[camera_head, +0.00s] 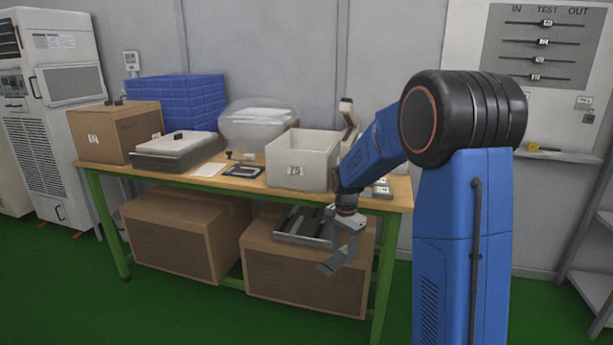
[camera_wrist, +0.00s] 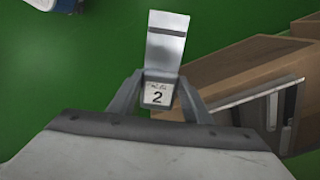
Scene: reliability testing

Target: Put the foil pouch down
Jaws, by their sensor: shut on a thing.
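The foil pouch (camera_wrist: 166,42) is a silvery, flat piece with a white label marked 2. In the wrist view my gripper (camera_wrist: 158,92) is shut on it at the labelled end, and its far end sticks out past the fingers over green floor. In the head view my gripper (camera_head: 346,238) hangs in front of the table's right part, below the tabletop level. The foil pouch (camera_head: 336,263) shows there as a small grey shape at the gripper's lower end. The gripper hides part of it.
The wooden table (camera_head: 225,182) holds a white bin (camera_head: 302,162), a clear tub (camera_head: 257,125), a grey case (camera_head: 175,151), blue crates (camera_head: 178,100) and a cardboard box (camera_head: 115,132). Large cartons (camera_head: 180,235) stand underneath. A metal tray (camera_head: 300,238) lies on the right carton. Green floor is clear in front.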

